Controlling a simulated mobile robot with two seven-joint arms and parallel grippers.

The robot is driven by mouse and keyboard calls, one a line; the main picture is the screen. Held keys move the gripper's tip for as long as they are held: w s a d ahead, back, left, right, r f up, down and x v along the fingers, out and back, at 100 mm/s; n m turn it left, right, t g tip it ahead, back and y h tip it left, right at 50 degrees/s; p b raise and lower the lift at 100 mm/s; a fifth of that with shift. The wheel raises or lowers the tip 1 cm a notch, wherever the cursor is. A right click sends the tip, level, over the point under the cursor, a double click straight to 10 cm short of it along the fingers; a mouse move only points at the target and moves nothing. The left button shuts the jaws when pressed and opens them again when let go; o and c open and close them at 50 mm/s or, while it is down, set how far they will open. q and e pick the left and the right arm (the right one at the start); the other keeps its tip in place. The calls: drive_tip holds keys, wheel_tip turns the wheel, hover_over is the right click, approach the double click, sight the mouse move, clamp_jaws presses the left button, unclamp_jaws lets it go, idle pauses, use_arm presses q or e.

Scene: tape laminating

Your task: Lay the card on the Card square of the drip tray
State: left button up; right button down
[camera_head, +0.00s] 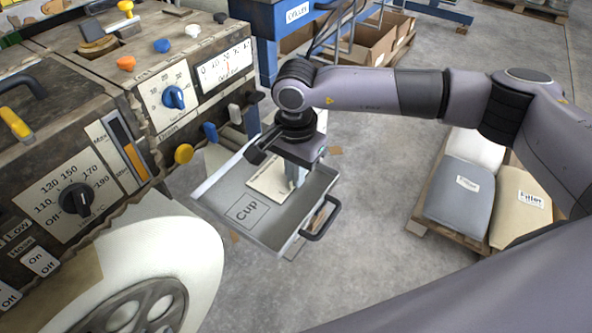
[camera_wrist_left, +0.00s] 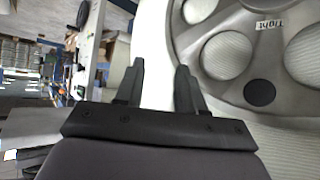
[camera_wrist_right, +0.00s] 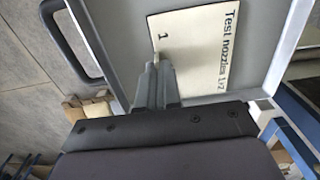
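The drip tray (camera_head: 318,190) is a grey metal tray with a black handle, pulled out from the machine. Its floor shows a square marked Cup (camera_head: 246,211); no Card label is visible. The cream card (camera_head: 262,184), printed "Test nozzles 1,2" in the right wrist view (camera_wrist_right: 200,50), is flat over or on the tray floor beyond the Cup square; whether it touches is unclear. My right gripper (camera_head: 295,183) points down into the tray, its fingers (camera_wrist_right: 157,62) close together at the card's edge and seemingly shut on it. My left gripper (camera_wrist_left: 160,75) is open and empty.
The machine (camera_head: 90,150) with knobs and switches stands at the left. A large white roll (camera_head: 150,265) is in front of it, near my left gripper. A pallet with filler sacks (camera_head: 462,190) is at the right. Cardboard boxes (camera_head: 370,45) are behind.

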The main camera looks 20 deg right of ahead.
drive_tip(key=shift+f, duration=0.2)
drive_tip(key=c, duration=1.3)
unclamp_jaws()
drive_tip(key=shift+r, duration=0.1)
drive_tip(key=shift+c, duration=0.2)
drive_tip(key=shift+r, duration=0.25)
wheel_tip(320, 180, up, 12)
drive_tip(key=shift+b, duration=0.35)
drive_tip(key=shift+f, duration=0.1)
